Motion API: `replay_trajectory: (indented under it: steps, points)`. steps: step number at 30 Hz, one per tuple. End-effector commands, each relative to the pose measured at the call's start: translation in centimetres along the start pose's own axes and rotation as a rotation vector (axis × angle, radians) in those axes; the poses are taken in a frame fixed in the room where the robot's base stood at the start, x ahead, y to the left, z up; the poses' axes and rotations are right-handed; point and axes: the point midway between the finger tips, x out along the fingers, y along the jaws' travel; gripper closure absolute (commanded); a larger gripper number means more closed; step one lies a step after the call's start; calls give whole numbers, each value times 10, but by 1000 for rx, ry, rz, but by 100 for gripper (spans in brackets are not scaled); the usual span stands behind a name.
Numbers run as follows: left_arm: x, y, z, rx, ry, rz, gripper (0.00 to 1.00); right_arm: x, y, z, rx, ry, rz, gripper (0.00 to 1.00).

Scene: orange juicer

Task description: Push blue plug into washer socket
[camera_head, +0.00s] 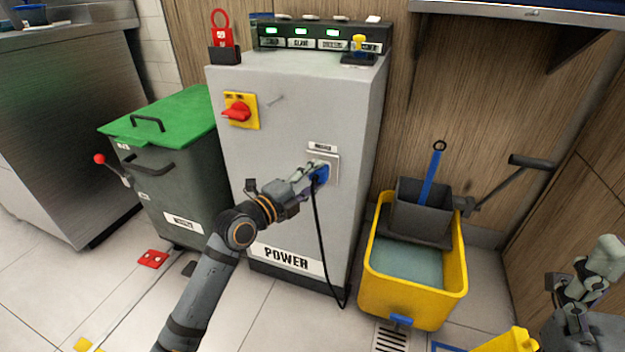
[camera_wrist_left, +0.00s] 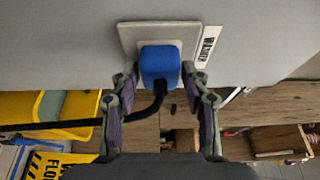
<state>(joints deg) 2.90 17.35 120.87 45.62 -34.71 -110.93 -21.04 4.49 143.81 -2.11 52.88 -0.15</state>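The blue plug (camera_head: 320,174) is at the washer socket (camera_head: 333,168), a pale plate on the front of the grey cabinet. In the left wrist view, the plug (camera_wrist_left: 160,66) covers the middle of the socket plate (camera_wrist_left: 128,36), beside a label reading WASHER (camera_wrist_left: 208,45). How deep it sits is hidden. A black cord hangs from the plug to the floor. My right gripper (camera_head: 572,300) is at the lower right, away from the socket; its opening is unclear.
The grey POWER cabinet (camera_head: 290,120) has a red switch (camera_head: 238,111) and a top panel with green lights. A green-lidded bin (camera_head: 165,118) stands left. A yellow mop bucket (camera_head: 415,300) stands right of the cord. Some floor in front is clear.

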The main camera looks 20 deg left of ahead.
Motion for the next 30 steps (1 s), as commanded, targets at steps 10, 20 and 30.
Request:
replay_trajectory:
  steps: [10, 20, 30]
  points:
    - [0, 0, 0, 0, 0, 1, 35, 0, 0, 0, 0, 0, -1, 26]
    - [-10, -10, -4, -4, 0, 4, 35, 42, 4, -3, 0, 0, -1, 26]
    - [-65, -14, -27, -7, 0, 14, 35, 63, 7, -5, 0, 1, 0, 26]
